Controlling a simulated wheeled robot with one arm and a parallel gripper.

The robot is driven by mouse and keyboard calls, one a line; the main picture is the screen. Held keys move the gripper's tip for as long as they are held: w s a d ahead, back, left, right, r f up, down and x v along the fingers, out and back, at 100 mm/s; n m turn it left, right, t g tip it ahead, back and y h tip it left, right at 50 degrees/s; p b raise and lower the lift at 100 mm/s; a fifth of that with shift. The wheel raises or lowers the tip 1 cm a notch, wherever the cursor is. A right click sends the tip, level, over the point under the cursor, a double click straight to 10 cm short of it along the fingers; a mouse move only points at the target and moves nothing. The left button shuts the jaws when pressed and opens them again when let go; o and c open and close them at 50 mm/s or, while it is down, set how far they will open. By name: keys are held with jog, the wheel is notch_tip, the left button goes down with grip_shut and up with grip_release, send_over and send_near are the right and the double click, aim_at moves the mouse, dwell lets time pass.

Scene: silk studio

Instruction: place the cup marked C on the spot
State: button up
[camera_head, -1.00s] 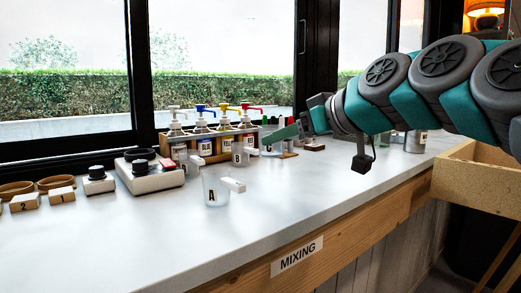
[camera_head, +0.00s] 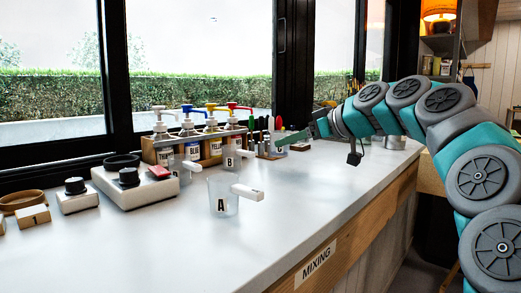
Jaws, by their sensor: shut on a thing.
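The clear cup marked C (camera_head: 279,149) is small in view at the far part of the white counter, beside the pump bottles. The fingers and the distance hide most of the grip, and I cannot tell whether the cup touches the counter. The cup marked A (camera_head: 222,205) stands upright nearest to me, its white handle to the right. The cup marked B (camera_head: 230,163) stands behind it. I cannot make out the spot.
A wooden rack of pump bottles (camera_head: 213,148) stands along the window. A white device with dark knobs (camera_head: 135,183) and a small knob block (camera_head: 77,196) are to the left. The counter's front (camera_head: 290,240) is clear, above a MIXING sign (camera_head: 316,263).

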jog(key=w+a, duration=0.4)
jog(key=a, duration=0.1)
jog(key=w+a, duration=0.2)
jog(key=shift+a+p, duration=0.35)
jog(key=shift+f, duration=1.75)
jog(key=shift+f+b, duration=0.25)
jog(key=shift+b, duration=0.2)
jog(key=o, duration=1.4)
jog(key=shift+c, duration=0.2)
jog(key=shift+r, duration=0.2)
jog(key=shift+s+d+r, duration=0.1)
jog(key=v, duration=1.1)
jog(key=shift+s+d+r, duration=0.2)
jog(key=shift+d+r, duration=0.05)
